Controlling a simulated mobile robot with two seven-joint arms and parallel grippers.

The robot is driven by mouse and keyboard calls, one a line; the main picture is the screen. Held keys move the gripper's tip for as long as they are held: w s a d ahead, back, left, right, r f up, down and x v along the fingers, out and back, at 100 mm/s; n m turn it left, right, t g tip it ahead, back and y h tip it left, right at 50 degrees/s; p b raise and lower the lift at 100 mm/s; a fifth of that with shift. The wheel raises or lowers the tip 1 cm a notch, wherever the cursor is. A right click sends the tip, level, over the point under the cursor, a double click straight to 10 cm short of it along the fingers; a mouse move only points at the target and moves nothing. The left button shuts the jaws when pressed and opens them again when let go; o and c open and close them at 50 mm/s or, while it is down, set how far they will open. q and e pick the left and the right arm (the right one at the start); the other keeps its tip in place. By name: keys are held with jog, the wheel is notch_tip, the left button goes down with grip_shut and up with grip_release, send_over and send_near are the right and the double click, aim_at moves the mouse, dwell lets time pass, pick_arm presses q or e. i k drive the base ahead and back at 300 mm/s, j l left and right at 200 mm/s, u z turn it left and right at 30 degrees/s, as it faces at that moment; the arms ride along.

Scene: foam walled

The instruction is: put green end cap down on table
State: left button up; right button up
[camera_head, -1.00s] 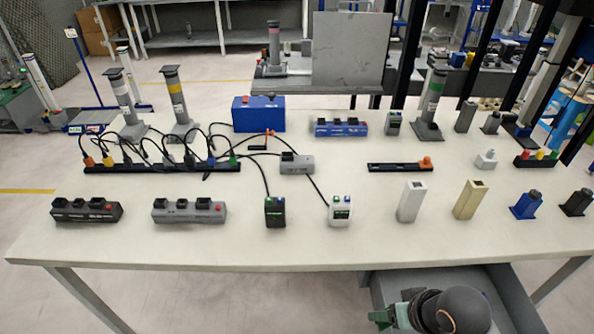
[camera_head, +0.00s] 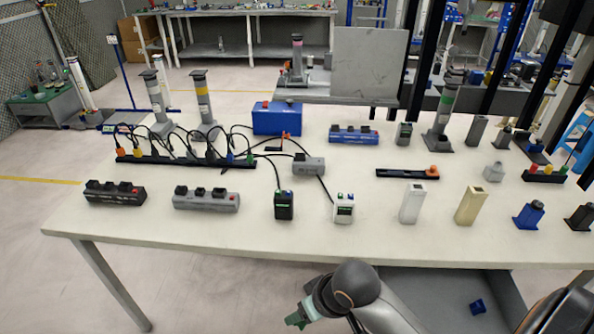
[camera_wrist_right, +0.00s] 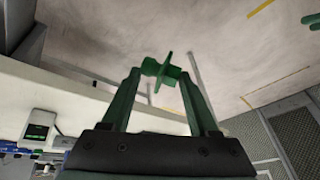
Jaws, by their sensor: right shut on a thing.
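The green end cap (camera_wrist_right: 162,70) is between the fingertips of my right gripper (camera_wrist_right: 160,82) in the right wrist view, with its finned shape sticking out past them. In the head view my right gripper (camera_head: 298,317) is at the bottom, in front of the table's near edge and apart from the tabletop. There the cap cannot be told from the green fingers. The white table (camera_head: 290,234) spans the head view, and its edge also shows at the left of the right wrist view (camera_wrist_right: 60,93). My left gripper is not in view.
Along the table's front stand a black power strip (camera_head: 115,193), a grey strip (camera_head: 206,200), small black (camera_head: 284,206) and white (camera_head: 344,209) boxes, and a white post (camera_head: 412,204). Bare tabletop runs along the near edge. A grey bin (camera_head: 440,290) holding a blue part (camera_head: 478,306) is below right.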

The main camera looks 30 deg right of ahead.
aim_at(426, 200)
jog(key=k+l+u, duration=0.1)
jog(key=u, duration=0.25)
jog(key=k+u, duration=0.15)
jog(key=u, duration=0.2)
jog(key=k+u, duration=0.15)
jog(key=u, duration=0.2)
jog(key=k+l+u, duration=0.15)
jog(key=k+u, duration=0.55)
jog(key=k+l+u, duration=0.15)
jog(key=k, duration=0.5)
jog(key=k+l+z, duration=0.3)
jog(key=k+l, duration=0.15)
jog(key=k+l+z, duration=0.15)
jog(key=l, duration=0.2)
jog(key=k+l+z, duration=0.1)
jog(key=l, duration=0.3)
jog(key=k+l, duration=0.1)
jog(key=l, duration=0.25)
jog(key=k+l, duration=0.1)
jog(key=l, duration=0.25)
jog(key=i+j, duration=0.35)
jog(key=j+z, duration=0.05)
